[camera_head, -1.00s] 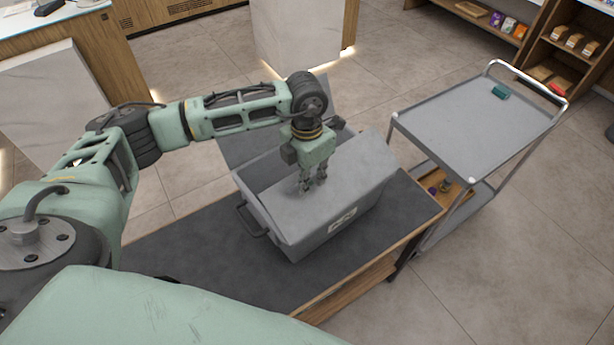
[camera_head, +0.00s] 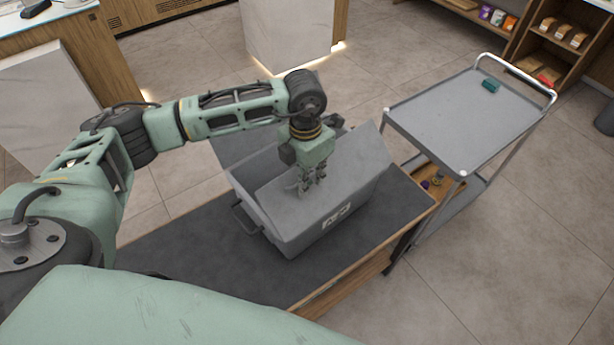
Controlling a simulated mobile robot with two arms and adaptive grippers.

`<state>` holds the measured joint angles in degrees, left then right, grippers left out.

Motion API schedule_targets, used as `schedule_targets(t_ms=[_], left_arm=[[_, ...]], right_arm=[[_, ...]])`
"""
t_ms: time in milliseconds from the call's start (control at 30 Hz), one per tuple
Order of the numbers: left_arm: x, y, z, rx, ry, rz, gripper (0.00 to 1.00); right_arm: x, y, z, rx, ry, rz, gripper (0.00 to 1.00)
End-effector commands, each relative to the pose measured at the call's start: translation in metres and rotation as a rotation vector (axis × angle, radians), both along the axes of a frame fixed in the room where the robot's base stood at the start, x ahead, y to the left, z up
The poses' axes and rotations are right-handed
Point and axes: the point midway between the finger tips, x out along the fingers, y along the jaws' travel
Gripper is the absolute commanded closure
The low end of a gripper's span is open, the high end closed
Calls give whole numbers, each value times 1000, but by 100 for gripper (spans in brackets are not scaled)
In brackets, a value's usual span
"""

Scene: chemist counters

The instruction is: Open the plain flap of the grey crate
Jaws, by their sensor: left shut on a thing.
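The grey crate (camera_head: 295,239) stands on a dark-topped table. Its front wall has a pale label (camera_head: 337,215). The near flap (camera_head: 352,160) has a plain grey face and stands tilted up, with its upper right corner raised. Behind it, part of the dark opening shows. The far flap (camera_head: 236,141) is swung outward at the back left. My left gripper (camera_head: 311,186) points down and is shut at the near flap, gripping it; the exact contact is hidden by the fingers. My right gripper is not in view.
The table's dark top (camera_head: 200,262) is clear left of and in front of the crate. A grey trolley (camera_head: 455,115) stands close on the right, with a small green item (camera_head: 490,86) on top. A pale counter block (camera_head: 285,35) is behind.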

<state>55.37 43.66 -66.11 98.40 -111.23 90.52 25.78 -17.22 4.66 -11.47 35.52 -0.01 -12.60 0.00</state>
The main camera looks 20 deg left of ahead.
Motion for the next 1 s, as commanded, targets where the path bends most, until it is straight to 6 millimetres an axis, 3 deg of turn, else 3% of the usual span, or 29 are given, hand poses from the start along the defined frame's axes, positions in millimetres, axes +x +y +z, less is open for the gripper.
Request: schedule_targets(t_ms=[533, 1000], left_arm=[[-7, -19, 10, -2, -5, 1, 100], [-9, -23, 11, -2, -5, 1, 100]], right_arm=[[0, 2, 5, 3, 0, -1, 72], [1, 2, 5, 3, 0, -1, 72]])
